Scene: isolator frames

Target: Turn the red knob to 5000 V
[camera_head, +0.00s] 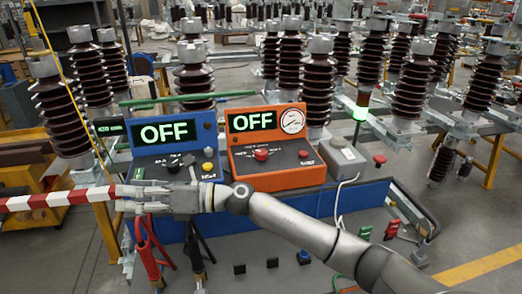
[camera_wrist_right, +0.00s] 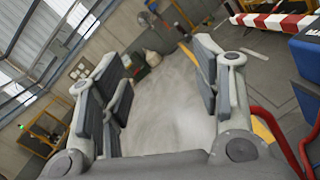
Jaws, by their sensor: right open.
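The red knob (camera_head: 261,154) sits on the sloped black panel of the orange unit (camera_head: 318,178), whose display reads OFF and which has a round dial gauge (camera_head: 292,120). My right gripper (camera_head: 128,197) is left of the knob, in front of the blue unit, pointing left and apart from the knob. In the right wrist view my right gripper (camera_wrist_right: 160,85) is open, with only the floor and far wall showing between its fingers. The knob is not in that view. My left gripper does not show.
The blue unit (camera_head: 150,165) also reads OFF and carries a yellow knob (camera_head: 207,166). A red-and-white bar (camera_head: 50,201) lies left of my gripper. Red and black cables (camera_head: 150,260) hang below it. A grey box (camera_head: 342,158) stands right of the orange unit. Brown insulators stand behind.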

